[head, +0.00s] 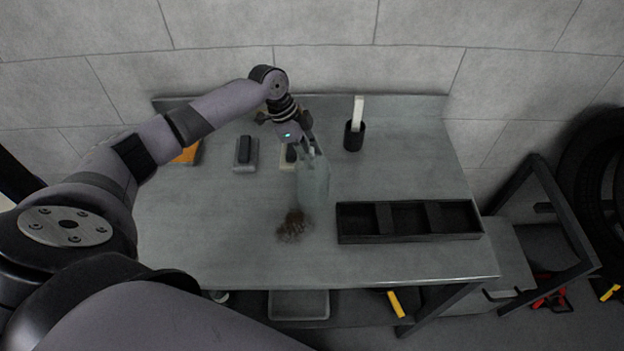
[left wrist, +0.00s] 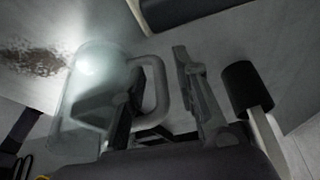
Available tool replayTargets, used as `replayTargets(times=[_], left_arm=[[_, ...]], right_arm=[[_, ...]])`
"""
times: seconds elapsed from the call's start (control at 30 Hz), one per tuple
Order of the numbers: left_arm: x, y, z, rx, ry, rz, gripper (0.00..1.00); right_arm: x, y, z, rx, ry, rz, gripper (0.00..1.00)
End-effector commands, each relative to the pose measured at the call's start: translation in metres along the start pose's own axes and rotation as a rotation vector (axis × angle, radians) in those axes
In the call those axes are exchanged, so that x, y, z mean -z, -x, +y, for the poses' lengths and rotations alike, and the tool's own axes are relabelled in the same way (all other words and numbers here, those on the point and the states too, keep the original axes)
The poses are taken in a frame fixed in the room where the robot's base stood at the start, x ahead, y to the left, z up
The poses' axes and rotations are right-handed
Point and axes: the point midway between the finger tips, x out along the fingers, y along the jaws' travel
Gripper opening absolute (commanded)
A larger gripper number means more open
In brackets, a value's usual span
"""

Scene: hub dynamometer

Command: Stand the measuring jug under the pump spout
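The measuring jug (head: 314,187) is a pale, see-through vessel near the middle of the bench, beside a brown patch. It also shows in the left wrist view (left wrist: 80,115), with its handle (left wrist: 161,88) towards my fingers. My left gripper (head: 306,146) is at the jug's far side, at the handle. In the left wrist view my left gripper (left wrist: 165,100) has its fingers apart, one by the jug wall and one beyond the handle with a gap. I cannot tell whether they touch the handle. No pump spout is recognisable. My right gripper is not in view.
The grey bench (head: 220,245) carries a black divided tray (head: 360,238) at right and a black cup (head: 354,138) with a white handle behind. Brown debris (head: 293,226) lies before the jug. Dark block-like items (head: 246,154) stand at back left. The front left is clear.

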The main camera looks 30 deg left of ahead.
Motion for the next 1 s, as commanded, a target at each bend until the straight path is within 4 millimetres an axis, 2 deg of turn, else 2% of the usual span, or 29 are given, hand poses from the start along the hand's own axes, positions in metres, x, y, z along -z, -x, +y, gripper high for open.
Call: replayTargets(times=[0.03, 0.37, 1.0], left_arm=[[0.0000, 0.0002, -0.0001, 0.000, 0.000, 0.000, 0.23], [0.0001, 0.0005, -0.0001, 0.000, 0.000, 0.000, 0.01], [0.0003, 0.0011, -0.0003, 0.001, 0.000, 0.000, 0.00]], right_arm=[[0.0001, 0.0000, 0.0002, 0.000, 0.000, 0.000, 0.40], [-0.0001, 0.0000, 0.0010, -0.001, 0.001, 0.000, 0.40], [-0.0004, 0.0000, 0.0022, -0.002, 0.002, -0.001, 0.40]])
